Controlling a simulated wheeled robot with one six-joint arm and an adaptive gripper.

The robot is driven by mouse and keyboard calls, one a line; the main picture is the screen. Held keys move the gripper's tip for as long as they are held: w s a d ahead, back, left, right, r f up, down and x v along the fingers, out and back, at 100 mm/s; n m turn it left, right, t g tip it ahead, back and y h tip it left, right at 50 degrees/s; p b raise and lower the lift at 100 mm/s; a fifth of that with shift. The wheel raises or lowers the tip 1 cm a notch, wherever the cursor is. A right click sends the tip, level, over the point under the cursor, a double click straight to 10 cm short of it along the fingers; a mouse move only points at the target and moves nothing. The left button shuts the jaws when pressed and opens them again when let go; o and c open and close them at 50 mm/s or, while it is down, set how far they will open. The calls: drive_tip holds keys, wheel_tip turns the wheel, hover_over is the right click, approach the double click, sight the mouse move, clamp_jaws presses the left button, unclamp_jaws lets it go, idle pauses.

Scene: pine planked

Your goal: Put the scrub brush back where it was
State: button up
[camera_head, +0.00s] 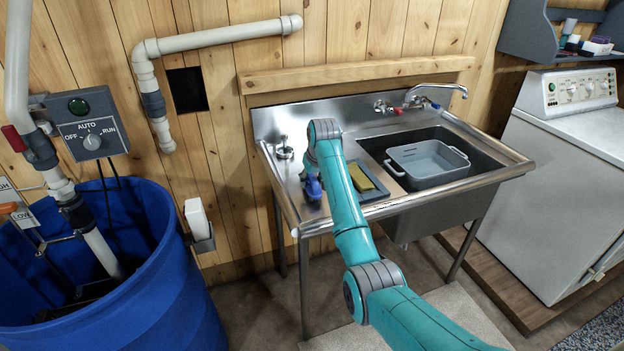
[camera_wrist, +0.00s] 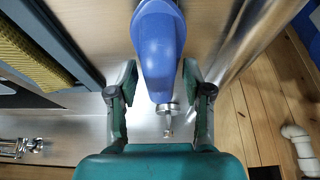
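The blue scrub brush (camera_head: 313,188) is at the left drainboard of the steel sink (camera_head: 290,205), beside a dark blue-grey tray (camera_head: 376,195). In the wrist view the smooth blue top of the brush (camera_wrist: 160,50) points down the picture between the two fingers. My gripper (camera_wrist: 160,72) is open around it, with a narrow gap showing at the left finger. The bristles are hidden, and I cannot tell whether the brush rests on the steel. In the head view my arm mostly hides the gripper.
A yellow sponge (camera_head: 361,177) lies in the tray. A grey tub (camera_head: 428,162) sits in the sink basin. A metal fitting (camera_head: 285,151) stands at the drainboard's back. A white bottle (camera_head: 197,219) is in a holder by the blue barrel (camera_head: 165,290). A white washer (camera_head: 560,180) stands right.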

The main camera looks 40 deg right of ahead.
drive_tip(key=shift+r, duration=0.1)
drive_tip(key=v, duration=1.2)
idle(0.4)
